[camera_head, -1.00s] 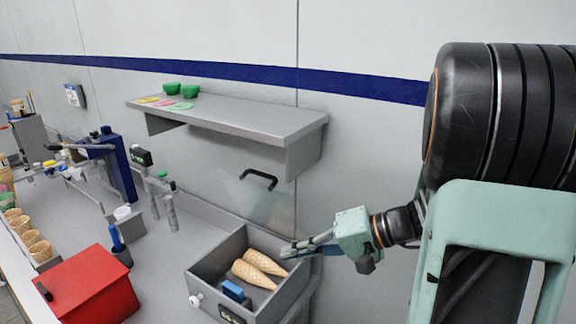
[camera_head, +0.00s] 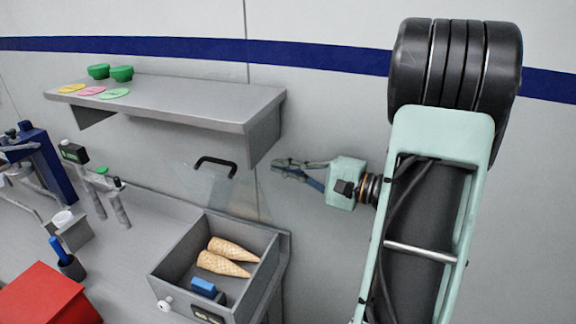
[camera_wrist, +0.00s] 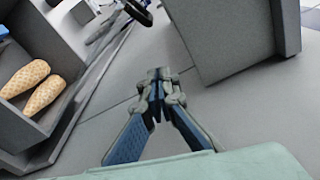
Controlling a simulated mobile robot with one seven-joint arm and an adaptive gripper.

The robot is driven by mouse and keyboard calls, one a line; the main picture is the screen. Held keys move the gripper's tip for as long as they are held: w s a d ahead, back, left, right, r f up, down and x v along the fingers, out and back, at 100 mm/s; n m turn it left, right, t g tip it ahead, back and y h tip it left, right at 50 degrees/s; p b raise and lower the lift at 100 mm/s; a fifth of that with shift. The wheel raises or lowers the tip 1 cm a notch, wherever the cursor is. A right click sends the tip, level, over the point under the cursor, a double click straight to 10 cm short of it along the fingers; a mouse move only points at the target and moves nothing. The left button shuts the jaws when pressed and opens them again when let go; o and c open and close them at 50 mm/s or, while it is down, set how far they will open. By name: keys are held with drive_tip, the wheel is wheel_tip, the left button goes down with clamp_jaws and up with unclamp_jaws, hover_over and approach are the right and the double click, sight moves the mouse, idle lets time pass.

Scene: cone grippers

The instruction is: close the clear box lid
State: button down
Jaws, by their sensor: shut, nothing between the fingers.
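The clear box lid (camera_head: 222,193) stands raised at the back of the grey box (camera_head: 262,277), with a black handle (camera_head: 215,162) at its upper edge. Its transparent panel is faint against the wall. The box is open at the top and holds two waffle cones (camera_head: 225,264) and a blue block (camera_head: 204,286). My gripper (camera_head: 276,163) is shut and empty, to the right of the lid and apart from it, above the box's right back corner. In the wrist view my gripper (camera_wrist: 158,75) shows closed fingertips, and the black handle (camera_wrist: 138,11) is at the top.
A grey wall shelf (camera_head: 170,103) with green bowls (camera_head: 121,73) and coloured discs overhangs just above and left of my gripper. A red box (camera_head: 45,297) sits at lower left. The wall right of the box is clear.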

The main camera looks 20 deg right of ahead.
sight(230, 192)
drive_tip(key=w+a+p, duration=0.2)
drive_tip(key=a, duration=0.5)
drive_tip(key=shift+w+r+p, duration=0.3)
drive_tip(key=shift+w+r, duration=0.05)
drive_tip(key=shift+r, duration=0.05)
drive_tip(key=shift+a+f+b, duration=0.1)
drive_tip(key=shift+f+b, duration=0.05)
drive_tip(key=shift+b, duration=0.2)
